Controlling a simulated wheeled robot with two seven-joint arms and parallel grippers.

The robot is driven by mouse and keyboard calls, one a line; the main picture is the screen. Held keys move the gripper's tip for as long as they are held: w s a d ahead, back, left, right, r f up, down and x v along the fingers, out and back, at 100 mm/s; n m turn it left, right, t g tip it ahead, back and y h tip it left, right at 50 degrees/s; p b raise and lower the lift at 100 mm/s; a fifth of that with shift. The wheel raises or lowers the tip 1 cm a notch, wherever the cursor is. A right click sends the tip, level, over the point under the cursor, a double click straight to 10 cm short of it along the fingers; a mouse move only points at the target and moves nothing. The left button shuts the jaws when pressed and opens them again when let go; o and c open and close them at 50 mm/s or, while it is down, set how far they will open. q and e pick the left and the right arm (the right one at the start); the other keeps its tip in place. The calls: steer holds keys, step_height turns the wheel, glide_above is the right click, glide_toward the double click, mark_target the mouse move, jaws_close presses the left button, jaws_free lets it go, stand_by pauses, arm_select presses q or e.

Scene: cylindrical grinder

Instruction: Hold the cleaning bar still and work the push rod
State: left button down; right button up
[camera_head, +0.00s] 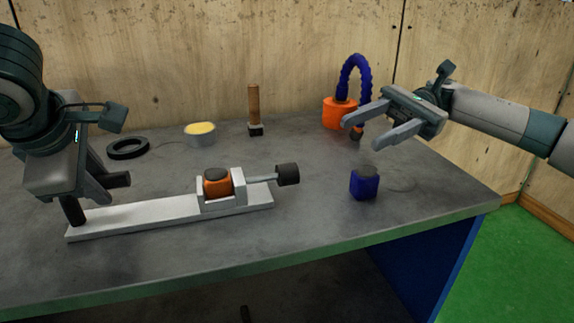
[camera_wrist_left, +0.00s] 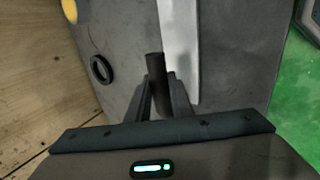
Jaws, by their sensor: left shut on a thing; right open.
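The cleaning bar is a long light-grey bar (camera_head: 150,218) lying on the table, with a dark round grip (camera_wrist_left: 155,68) at its left end. My left gripper (camera_wrist_left: 162,98) is shut on this grip, which sticks out between its fingers; the fingers hide part of it. On the bar's right part, a light-grey holder (camera_head: 239,190) surrounds an orange block with a dark top (camera_head: 217,183). The push rod (camera_head: 262,179) sticks out rightward from the holder and ends in a dark knob (camera_head: 288,174). My right gripper (camera_head: 366,130) is open and empty, above and to the right of the knob.
A blue block with a grey top (camera_head: 364,184) stands right of the knob. Behind are a black ring (camera_head: 128,148), a tin with yellow contents (camera_head: 200,134), a wooden-handled brush (camera_head: 254,110) and an orange pot with a blue hose (camera_head: 340,112). The table's front strip is clear.

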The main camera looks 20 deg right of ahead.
steer(key=s+a+n+h, duration=0.1)
steer(key=a+n+h, duration=0.5)
steer(key=a+h, duration=0.1)
step_height(320, 180, up, 5)
steer(key=n+t+h, duration=0.6)
steer(key=h, duration=0.3)
glide_above(287, 165)
steer(key=shift+w+r, duration=0.1)
steer(key=shift+r, duration=0.05)
step_height(287, 165, down, 12)
steer(key=shift+f, duration=0.1)
